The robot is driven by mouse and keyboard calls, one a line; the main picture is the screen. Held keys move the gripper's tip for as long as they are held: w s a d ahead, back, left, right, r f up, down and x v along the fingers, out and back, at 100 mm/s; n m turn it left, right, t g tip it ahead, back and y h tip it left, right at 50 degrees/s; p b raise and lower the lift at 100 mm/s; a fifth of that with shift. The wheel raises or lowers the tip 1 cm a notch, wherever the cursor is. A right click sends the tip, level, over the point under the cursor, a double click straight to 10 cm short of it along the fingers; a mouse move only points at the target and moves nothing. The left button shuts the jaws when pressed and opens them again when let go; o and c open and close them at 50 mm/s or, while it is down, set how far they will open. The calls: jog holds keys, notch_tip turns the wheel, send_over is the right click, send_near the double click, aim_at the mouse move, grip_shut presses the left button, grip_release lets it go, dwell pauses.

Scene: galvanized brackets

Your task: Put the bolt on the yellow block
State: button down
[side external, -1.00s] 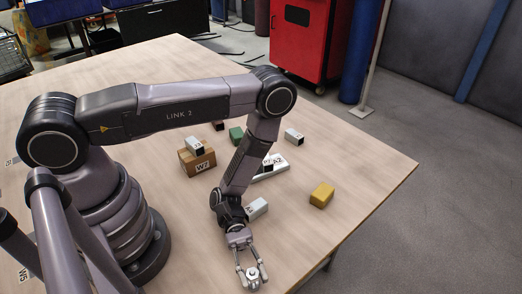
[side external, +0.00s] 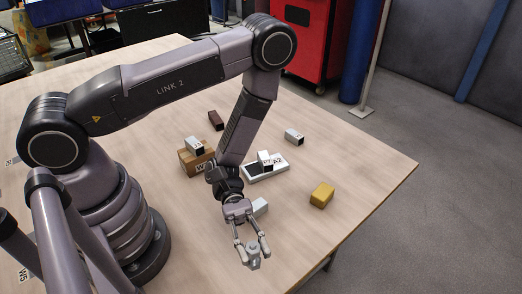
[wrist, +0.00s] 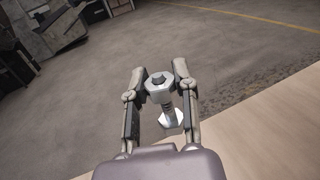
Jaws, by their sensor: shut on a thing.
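My gripper (side external: 252,250) is shut on a grey metal bolt (side external: 253,260) near the table's front edge. In the wrist view the bolt (wrist: 159,92) sits between the two fingers, with a hex head at one end and a wider hex end at the other. The yellow block (side external: 321,195) lies on the table to the right of my gripper, apart from it, with nothing on top. The yellow block is not in the wrist view.
A white tray (side external: 277,174) holds a light bracket (side external: 265,160). A cardboard box (side external: 190,161) carries another bracket (side external: 194,145). One more bracket (side external: 294,136) and a dark brown block (side external: 216,121) lie farther back. A light piece (side external: 260,207) lies behind my gripper. Table around the yellow block is clear.

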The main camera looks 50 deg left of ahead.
jog(key=w+a+r+n+t, duration=0.3)
jog(key=w+a+r+t, duration=0.15)
jog(key=w, duration=0.25)
jog(key=w+a+r+n+t, duration=0.35)
jog(key=w+a+t, duration=0.25)
jog(key=w, duration=0.2)
send_over(324, 191)
jog(key=f, duration=0.9)
jog(key=shift+s+a+f, duration=0.15)
jog(key=shift+s+f, duration=0.1)
jog(key=shift+s, duration=0.15)
jog(key=shift+w+f, duration=0.15)
jog(key=shift+f, duration=0.05)
jog(key=shift+w+f, duration=0.2)
jog(key=shift+f, duration=1.55)
jog(key=shift+f, duration=0.15)
jog(key=c, duration=0.9)
grip_release()
